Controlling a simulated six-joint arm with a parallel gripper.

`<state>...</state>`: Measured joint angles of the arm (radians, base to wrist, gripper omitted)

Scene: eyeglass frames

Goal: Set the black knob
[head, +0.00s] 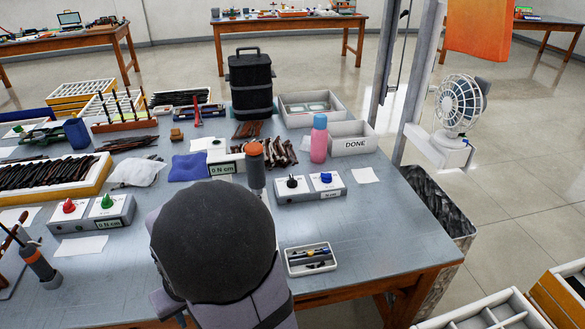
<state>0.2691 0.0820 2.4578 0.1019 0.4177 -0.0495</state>
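The black knob (292,182) sits on the left half of a small light-grey control box (310,189) on the bench, right of the middle. A blue knob (326,178) sits on the right half of the same box. The black knob's top is visible, but its pointer setting is too small to read. My arm fills the lower middle of the head view, left of and nearer than the box. My gripper's fingers do not show; the arm may hide them.
An orange-topped driver (254,165) stands just left of the box. A pink bottle (319,140) and a DONE bin (352,139) are behind it. A small parts tray (311,259) lies in front. A box with red and green knobs (90,213) is at left. Bench right of the box is mostly clear.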

